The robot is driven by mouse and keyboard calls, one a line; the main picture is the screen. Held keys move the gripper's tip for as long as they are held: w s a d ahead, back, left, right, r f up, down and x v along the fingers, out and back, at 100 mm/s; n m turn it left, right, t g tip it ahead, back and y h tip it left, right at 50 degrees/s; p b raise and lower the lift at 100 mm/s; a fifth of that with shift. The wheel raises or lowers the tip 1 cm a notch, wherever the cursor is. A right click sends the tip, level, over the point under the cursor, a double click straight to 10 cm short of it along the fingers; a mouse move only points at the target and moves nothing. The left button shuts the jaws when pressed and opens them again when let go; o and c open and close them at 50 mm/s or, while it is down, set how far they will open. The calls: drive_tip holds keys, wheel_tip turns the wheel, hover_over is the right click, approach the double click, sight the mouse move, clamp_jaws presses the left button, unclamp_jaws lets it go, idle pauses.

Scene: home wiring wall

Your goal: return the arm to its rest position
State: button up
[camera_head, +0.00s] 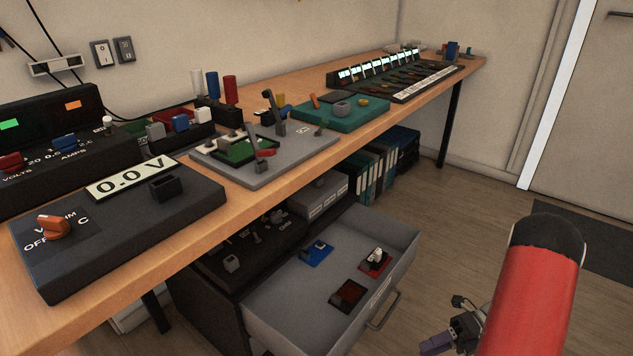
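My arm shows at the lower right as a thick red link with a black rounded cap. My gripper (452,322) is partly in view beside it, low in the picture, dark grey with a purple-grey block at its lower left. It hangs in the air to the right of the open drawer (398,232), apart from the bench. The red link and the picture's bottom edge hide part of it. I cannot tell whether its fingers are open or shut, or whether the purple-grey block is part of it.
The wooden bench (262,192) carries a meter (120,235) reading 0.0 V, a grey board (300,148), a green tray (345,118) and a black rack (400,85). The pulled-out drawer holds small blue and red parts. Open floor (480,190) lies towards the door (590,120).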

drive_tip(key=s+a+r+n+t+h, duration=0.3)
drive_tip(key=s+r+n+h, duration=0.1)
drive_tip(key=r+n, duration=0.5)
drive_tip(key=s+a+r+n+t+h, duration=0.3)
drive_tip(key=a+r+n+h, duration=0.1)
drive_tip(key=r+n, duration=0.6)
drive_tip(key=s+a+r+n+t+h+p, duration=0.1)
drive_tip(key=s+a+r+n+t+h, duration=0.2)
drive_tip(key=r+n+h, duration=0.3)
wheel_tip(320, 180, up, 3)
drive_tip(key=s+n, duration=0.1)
drive_tip(key=n, duration=0.6)
drive_tip(key=shift+s+a+r, duration=0.15)
drive_tip(key=shift+s+a, duration=0.15)
